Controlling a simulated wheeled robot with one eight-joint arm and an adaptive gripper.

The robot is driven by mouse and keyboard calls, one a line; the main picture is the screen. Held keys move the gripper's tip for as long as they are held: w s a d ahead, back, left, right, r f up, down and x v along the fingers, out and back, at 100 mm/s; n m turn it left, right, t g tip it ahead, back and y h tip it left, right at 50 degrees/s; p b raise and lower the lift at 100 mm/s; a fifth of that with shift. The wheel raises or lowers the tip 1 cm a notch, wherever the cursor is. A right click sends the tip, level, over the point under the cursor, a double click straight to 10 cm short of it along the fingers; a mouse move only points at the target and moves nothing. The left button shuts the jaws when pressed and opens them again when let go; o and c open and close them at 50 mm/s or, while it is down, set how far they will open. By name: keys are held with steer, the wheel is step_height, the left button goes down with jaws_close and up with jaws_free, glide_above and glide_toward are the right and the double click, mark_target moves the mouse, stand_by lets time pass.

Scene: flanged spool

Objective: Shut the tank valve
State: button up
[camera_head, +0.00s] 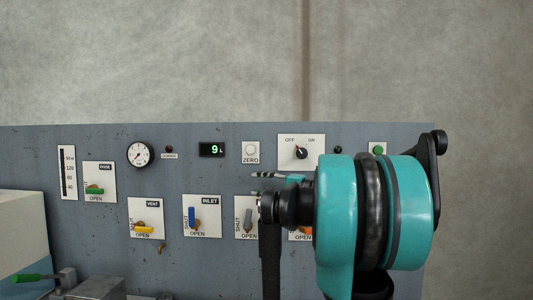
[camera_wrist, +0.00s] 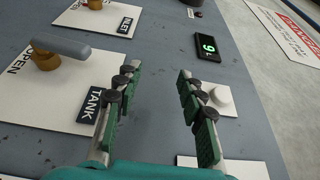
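The tank valve has a grey lever (camera_wrist: 62,47) on a brass body (camera_wrist: 44,61), on a white plate (camera_wrist: 65,105) marked TANK and OPEN in the wrist view. The lever points from the brass body away from the word OPEN. In the head view the grey lever (camera_head: 248,218) stands nearly upright, partly hidden at the right by my arm. My gripper (camera_wrist: 157,70) is open and empty, its two green-padded fingers well apart. The lever lies to the left of both fingers in the wrist view, not between them. In the head view my gripper (camera_head: 268,176) is above the lever.
The inlet valve's blue lever (camera_head: 190,215) and the vent valve's yellow lever (camera_head: 145,230) are to the left. A display reading 9 (camera_head: 212,150), a ZERO button (camera_head: 251,149) and an OFF/ON knob (camera_head: 301,153) sit above. My arm hides part of an orange-handled valve at the right.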

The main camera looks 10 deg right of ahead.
steer(key=s+r, duration=0.5)
steer(key=r, duration=0.6)
steer(key=shift+s+d+r, duration=0.2)
steer(key=shift+d, duration=0.25)
stand_by(0.6)
steer(key=shift+c, duration=0.2)
